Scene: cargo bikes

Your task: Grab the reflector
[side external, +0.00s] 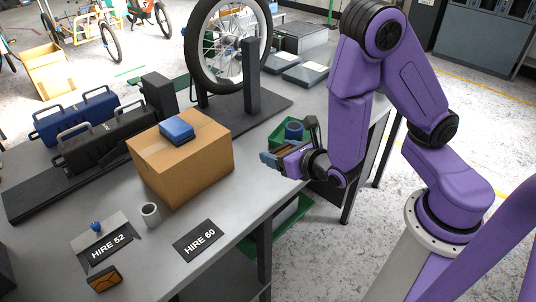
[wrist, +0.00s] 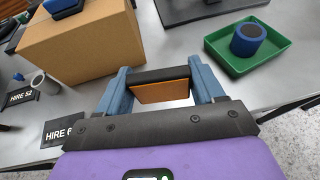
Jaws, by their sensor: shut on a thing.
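My gripper (side external: 273,159) is shut on an orange reflector with a dark backing (wrist: 160,92). In the wrist view the reflector spans the gap between the two blue fingers (wrist: 159,76). In the side view it is mostly hidden by the fingers. My gripper is near the table's right edge, to the right of the cardboard box. A second orange reflector with a dark frame (side external: 103,279) lies at the front left by the HIRE 52 plate (side external: 105,247).
The cardboard box (side external: 182,160) carries a blue case (side external: 177,131). A green tray (wrist: 275,58) holds a blue and dark cylinder (wrist: 248,40). A grey cup (side external: 150,214) and HIRE 60 plate (side external: 199,240) stand in front. A wheel stand (side external: 251,90) is behind.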

